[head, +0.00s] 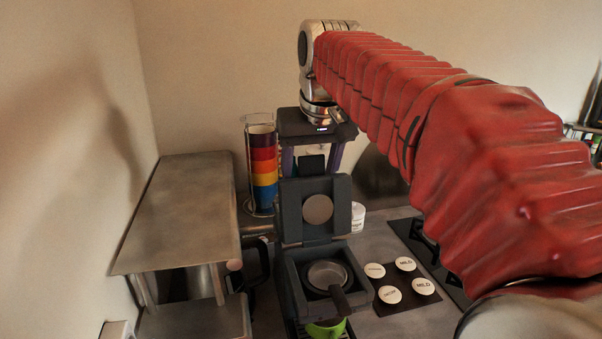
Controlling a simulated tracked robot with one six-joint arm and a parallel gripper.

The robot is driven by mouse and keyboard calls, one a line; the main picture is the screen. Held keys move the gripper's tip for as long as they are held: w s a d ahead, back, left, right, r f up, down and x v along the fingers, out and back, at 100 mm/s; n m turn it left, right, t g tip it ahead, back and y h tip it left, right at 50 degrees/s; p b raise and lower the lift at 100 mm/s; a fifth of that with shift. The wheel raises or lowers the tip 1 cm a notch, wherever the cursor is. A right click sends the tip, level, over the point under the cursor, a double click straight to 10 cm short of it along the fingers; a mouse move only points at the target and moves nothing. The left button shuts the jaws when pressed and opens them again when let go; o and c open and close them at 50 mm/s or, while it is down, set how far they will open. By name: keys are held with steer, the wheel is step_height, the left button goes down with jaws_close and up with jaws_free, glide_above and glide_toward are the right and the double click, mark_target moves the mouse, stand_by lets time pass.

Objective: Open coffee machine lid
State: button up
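The coffee machine (294,290) is a dark grey box at the lower centre of the head view. Its lid (292,213) stands upright at the back of the body, with a round pale disc on its inner face. The open top shows a round metal holder (325,275) with a dark handle (340,301) towards the front. My gripper (311,166) hangs just behind and above the lid, with its two purple fingers spread apart. A small dark piece shows between the fingers. I cannot tell whether the fingertips touch the lid, as it hides their lower ends.
A green cup (325,329) is under the machine's front. Several white pods (405,264) lie on a dark mat to the right. A rack of coloured cups (263,165) stands behind left, beside a metal-topped appliance (185,205). A small white container (358,216) is right of the lid.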

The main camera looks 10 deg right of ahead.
steer(key=shift+c, duration=0.2)
jaws_close()
stand_by(0.6)
